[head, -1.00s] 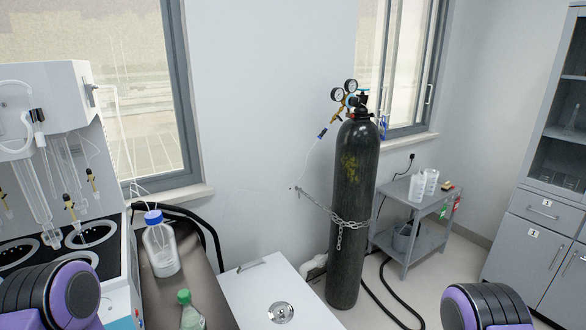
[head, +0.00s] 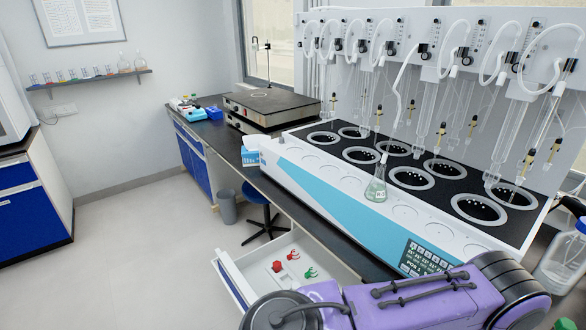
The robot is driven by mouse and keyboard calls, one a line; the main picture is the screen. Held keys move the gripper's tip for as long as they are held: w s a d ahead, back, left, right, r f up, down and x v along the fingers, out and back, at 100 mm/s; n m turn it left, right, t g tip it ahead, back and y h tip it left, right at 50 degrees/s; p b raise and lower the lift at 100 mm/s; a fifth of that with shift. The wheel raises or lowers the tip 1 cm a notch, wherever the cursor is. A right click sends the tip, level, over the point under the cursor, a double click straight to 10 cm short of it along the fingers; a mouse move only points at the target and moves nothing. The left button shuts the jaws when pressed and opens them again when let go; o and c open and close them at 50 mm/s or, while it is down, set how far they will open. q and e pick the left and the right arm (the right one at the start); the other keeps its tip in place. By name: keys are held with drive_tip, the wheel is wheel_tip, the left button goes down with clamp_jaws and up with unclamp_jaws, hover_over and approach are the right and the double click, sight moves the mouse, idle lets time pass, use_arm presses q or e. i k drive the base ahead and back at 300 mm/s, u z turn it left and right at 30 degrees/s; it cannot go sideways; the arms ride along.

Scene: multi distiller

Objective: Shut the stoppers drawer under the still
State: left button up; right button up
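The drawer (head: 232,279) under the multi-place still (head: 330,195) stands pulled out from below the bench. Its white inside holds small red items (head: 285,262) and green items (head: 311,272); whether they are all stoppers is too small to tell. The drawer's near part is hidden behind a purple arm of mine at the bottom of the view. Neither of my grippers shows, so where they are relative to the drawer cannot be seen.
A glass flask (head: 376,186) with liquid stands on the still's front ledge. A blue stool (head: 262,219) and grey bin (head: 227,206) stand beyond the drawer. The floor to the left is clear. A blue-capped bottle (head: 563,262) is at the right edge.

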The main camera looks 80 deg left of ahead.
sight(251, 276)
drive_tip(key=u, duration=0.15)
drive_tip(key=k, duration=0.3)
drive_tip(key=z, duration=0.75)
drive_tip(key=i, duration=0.3)
drive_tip(key=u, duration=1.45)
drive_tip(key=k, duration=1)
drive_tip(key=u, duration=0.9)
drive_tip(key=i, duration=0.5)
drive_tip(key=u, duration=0.05)
